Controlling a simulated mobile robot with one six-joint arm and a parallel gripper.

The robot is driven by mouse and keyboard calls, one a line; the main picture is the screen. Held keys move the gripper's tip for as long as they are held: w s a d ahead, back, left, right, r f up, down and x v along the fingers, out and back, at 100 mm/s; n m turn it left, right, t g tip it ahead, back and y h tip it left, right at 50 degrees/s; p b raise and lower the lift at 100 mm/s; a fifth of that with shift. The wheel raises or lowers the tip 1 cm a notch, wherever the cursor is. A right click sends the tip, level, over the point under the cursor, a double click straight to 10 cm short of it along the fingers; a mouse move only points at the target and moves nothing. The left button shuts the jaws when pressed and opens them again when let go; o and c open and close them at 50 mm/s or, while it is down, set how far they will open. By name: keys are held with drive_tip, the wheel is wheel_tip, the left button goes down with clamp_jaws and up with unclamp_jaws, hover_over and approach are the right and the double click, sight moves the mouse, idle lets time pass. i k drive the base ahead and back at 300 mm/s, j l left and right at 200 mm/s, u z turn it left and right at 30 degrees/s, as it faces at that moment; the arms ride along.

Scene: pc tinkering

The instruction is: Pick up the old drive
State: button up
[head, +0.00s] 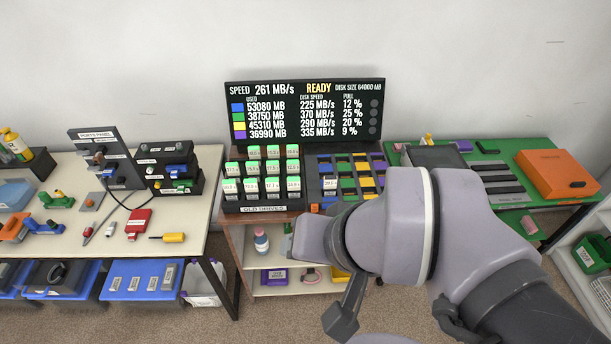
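Several white old drives with green tops (271,168) stand in rows in a dark rack labelled OLD DRIVES (264,209), in the middle of the head view. Each has a small printed number, hard to read. Another white drive (329,184) sits in the slotted panel (345,160) just right of the rack. My arm's end is low, in front of and just right of the rack. The arm hides the lower right of the slotted panel. My gripper's fingers cannot be made out clearly, nor whether they hold anything.
A screen (304,112) reading READY stands behind the rack. A white table (200,185) with tools and a ports panel (106,155) is at left. A green table (527,160) with an orange box (557,174) is at right. A shelf (285,290) below holds bottles.

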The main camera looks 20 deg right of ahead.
sight(293, 166)
drive_tip(key=i+j+z, duration=0.35)
drive_tip(key=i, duration=0.15)
drive_tip(key=i+j+z, duration=0.75)
drive_tip(key=j, duration=0.25)
drive_tip(key=i, duration=0.1)
